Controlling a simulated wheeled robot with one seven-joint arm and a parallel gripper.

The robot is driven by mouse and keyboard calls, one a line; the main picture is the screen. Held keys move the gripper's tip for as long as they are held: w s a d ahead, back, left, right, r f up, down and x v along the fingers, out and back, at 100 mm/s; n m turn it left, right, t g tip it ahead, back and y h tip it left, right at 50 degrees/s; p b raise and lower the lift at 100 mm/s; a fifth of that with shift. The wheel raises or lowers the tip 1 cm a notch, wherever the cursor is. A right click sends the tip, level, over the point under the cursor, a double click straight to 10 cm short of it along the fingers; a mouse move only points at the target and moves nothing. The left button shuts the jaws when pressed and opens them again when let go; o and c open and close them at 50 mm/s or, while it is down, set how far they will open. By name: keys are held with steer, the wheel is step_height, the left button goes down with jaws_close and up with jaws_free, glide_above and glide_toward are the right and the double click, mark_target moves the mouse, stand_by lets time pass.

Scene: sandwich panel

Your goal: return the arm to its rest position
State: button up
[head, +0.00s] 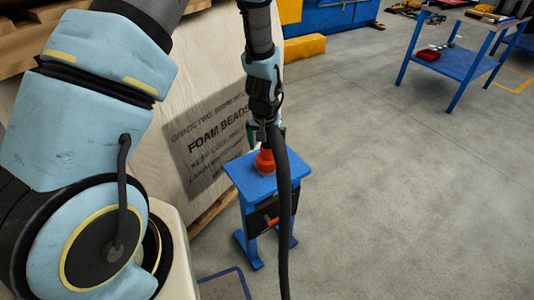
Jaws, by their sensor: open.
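My light-blue and black arm fills the left of the head view and reaches down to the centre from the top. My gripper (267,142) points down, open, just above or around an orange-red object (265,160) on a small blue stand (247,179). The black hose along my arm hides part of the gripper and stand. I cannot tell whether the fingers touch the orange-red object.
A pale box printed "FOAM BEADS" (218,138) stands close behind and left of the stand. A blue table (462,63) with tools stands at the back right. A yellow block (305,48) lies at the back. The grey floor (400,190) to the right is clear.

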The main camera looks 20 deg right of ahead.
steer(key=r, duration=0.6)
steer(key=shift+s+a, duration=0.3)
steer(key=shift+s, duration=0.1)
steer(key=s+a+r+n+p, duration=0.1)
steer(key=a+r+n, duration=0.1)
steer(key=a+r, duration=0.4)
steer(key=s+a+r+n+p, duration=0.1)
steer(key=a+r, duration=0.6)
steer(key=a, duration=0.6)
steer(key=s+a+r+n+p, duration=0.1)
steer(key=a+r+n, duration=0.1)
steer(key=a+r, duration=0.4)
steer(key=a, duration=0.4)
steer(key=shift+a+r+n+y+p, duration=0.2)
steer(key=shift+n+y+p, duration=0.1)
steer(key=shift+y+p, duration=0.1)
